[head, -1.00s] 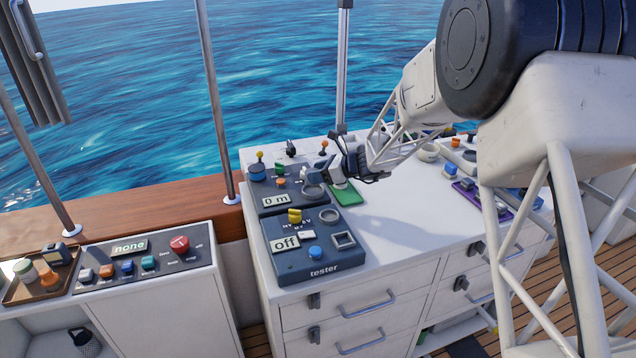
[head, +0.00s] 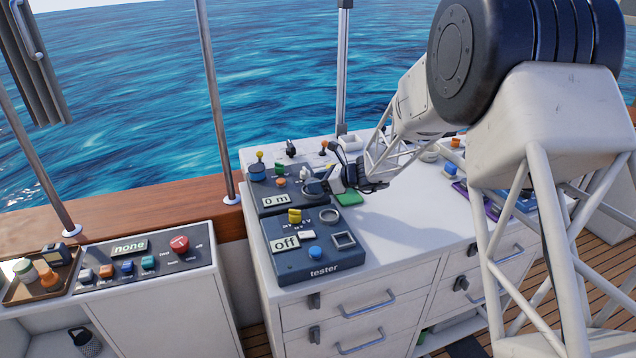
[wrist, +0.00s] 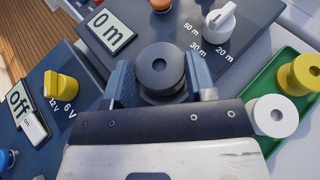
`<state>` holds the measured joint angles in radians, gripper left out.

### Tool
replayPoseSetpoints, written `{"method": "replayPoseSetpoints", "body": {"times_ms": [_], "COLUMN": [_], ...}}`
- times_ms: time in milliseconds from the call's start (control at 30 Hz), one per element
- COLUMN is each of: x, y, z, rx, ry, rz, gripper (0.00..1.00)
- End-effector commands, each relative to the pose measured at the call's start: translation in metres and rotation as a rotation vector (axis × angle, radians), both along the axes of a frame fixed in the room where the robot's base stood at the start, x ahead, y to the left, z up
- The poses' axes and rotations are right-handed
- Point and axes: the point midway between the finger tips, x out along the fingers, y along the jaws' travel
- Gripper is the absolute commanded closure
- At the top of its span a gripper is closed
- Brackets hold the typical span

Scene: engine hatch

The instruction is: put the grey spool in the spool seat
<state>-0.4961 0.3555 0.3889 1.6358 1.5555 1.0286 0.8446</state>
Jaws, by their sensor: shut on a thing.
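The grey spool (wrist: 159,66) is dark, round and has a hole in its top. It sits upright between the two fingers of my gripper (wrist: 163,80) in the wrist view, and the gripper is shut on it. In the head view my gripper (head: 325,186) is low over the right part of the "0 m" panel (head: 270,207), where the round spool seat is. Spool and gripper mostly cover the seat, so I cannot tell whether the spool is inside it or just above it.
A green tray (wrist: 291,85) right of the panel holds a white spool (wrist: 275,115) and a yellow spool (wrist: 303,73). A white dial (wrist: 220,20) stands on the panel close to the right finger. The tester box (head: 318,262) with a yellow knob (head: 295,216) is in front.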

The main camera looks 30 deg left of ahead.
Motion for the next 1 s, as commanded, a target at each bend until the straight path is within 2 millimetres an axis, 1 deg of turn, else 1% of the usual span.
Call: {"method": "replayPoseSetpoints", "body": {"times_ms": [67,100,233,633,767,867,1000], "x": [0.0,0.0,0.0,0.0,0.001,0.002,0.004], "y": [0.0,0.0,0.0,0.0,-0.007,-0.016,-0.034], "z": [-0.002,-0.002,-0.002,0.001,0.004,0.007,0.015], "rx": [0.0,0.0,0.0,0.0,0.0,0.0,0.0], "ry": [0.0,0.0,0.0,0.0,0.0,0.0,0.0], "rz": [0.0,0.0,0.0,0.0,0.0,0.0,-0.002], "gripper": [0.72,0.43,0.24,0.24,0.24,0.24,0.24]}}
